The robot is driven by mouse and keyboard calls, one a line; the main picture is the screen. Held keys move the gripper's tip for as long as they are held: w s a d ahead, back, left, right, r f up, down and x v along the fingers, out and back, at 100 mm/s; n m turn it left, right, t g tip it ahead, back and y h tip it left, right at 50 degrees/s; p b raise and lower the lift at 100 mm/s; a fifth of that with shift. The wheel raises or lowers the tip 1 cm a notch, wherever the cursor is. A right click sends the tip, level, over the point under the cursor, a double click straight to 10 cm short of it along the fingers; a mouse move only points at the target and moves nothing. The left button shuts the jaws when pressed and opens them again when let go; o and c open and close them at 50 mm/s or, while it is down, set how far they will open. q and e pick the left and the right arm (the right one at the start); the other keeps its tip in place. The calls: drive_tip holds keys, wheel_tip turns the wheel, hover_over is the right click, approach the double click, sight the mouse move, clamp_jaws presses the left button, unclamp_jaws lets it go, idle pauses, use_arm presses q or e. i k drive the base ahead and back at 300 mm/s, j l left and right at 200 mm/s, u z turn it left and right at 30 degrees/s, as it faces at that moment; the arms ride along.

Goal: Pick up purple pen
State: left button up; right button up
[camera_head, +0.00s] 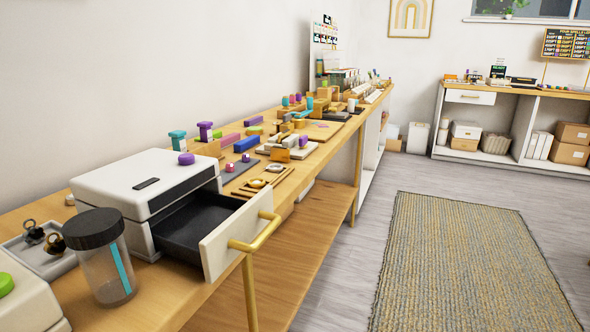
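I cannot make out a clear purple pen. A small purple piece (298,98) stands farther back, too small to identify. Neither of my grippers shows in the head view.
A white box (140,180) has its dark drawer (195,225) pulled out past the counter's front edge. A clear jar with a dark lid (105,265) stands in front. The counter's middle is crowded. Open floor with a woven rug (465,265) lies right.

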sight(205, 129)
drive_tip(key=i+l, duration=0.45)
drive_tip(key=l, duration=0.15)
drive_tip(key=i+l, duration=0.5)
